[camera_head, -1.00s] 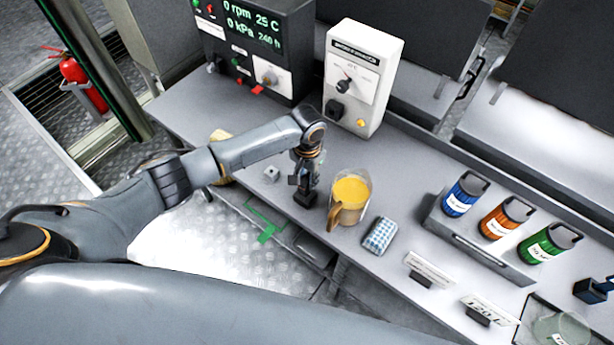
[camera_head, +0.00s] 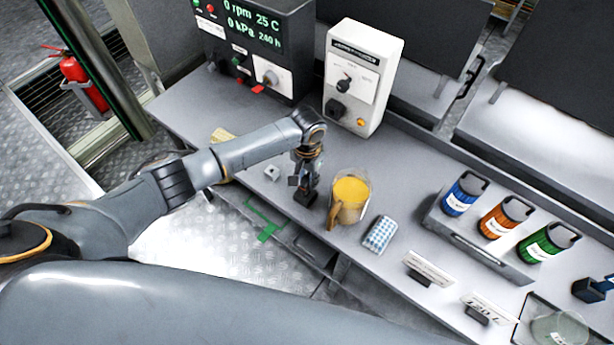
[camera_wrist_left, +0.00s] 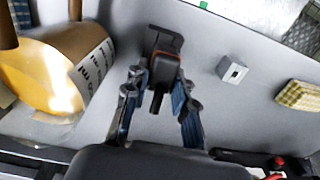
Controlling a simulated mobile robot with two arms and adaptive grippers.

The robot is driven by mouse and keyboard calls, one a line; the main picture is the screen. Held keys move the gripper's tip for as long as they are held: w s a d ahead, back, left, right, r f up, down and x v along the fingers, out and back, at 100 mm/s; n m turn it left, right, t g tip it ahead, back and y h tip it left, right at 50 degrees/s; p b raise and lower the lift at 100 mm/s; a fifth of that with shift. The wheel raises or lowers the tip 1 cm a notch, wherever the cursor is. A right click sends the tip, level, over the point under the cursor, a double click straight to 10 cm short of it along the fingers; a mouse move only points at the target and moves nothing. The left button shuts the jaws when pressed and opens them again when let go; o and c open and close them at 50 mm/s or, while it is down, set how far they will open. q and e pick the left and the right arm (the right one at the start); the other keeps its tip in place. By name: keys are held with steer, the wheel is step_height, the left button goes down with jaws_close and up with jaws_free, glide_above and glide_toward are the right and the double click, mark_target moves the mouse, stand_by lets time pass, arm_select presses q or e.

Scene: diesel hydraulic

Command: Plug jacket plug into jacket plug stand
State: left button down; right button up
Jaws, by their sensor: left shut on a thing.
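My left gripper (camera_head: 305,184) points down over the bench, just left of the beaker. It is shut on a black plug (camera_head: 304,198), which also shows in the left wrist view (camera_wrist_left: 164,70) with an orange ring, between the two fingers (camera_wrist_left: 158,98). The plug's wide black end lies beyond the fingertips; I cannot tell if it touches the bench. A small grey block with a dark slot (camera_head: 271,173) sits on the bench left of the gripper and shows at right in the wrist view (camera_wrist_left: 232,71). I cannot tell for certain which piece is the plug stand. My right gripper is not in view.
A beaker of yellow liquid (camera_head: 350,195) stands close right of the gripper. A blue checked pad (camera_head: 379,234) lies beyond it. A white control box (camera_head: 359,80) and a dark display unit (camera_head: 258,45) stand behind. Blue, orange and green canisters (camera_head: 499,219) stand at right.

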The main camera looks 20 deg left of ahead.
arm_select(q)
steer(key=shift+f+b, duration=0.6)
steer(key=shift+f, duration=0.65)
steer(key=c, duration=1)
jaws_free()
steer(key=shift+r, duration=0.25)
step_height(320, 180, up, 12)
steer(key=shift+f, duration=0.2)
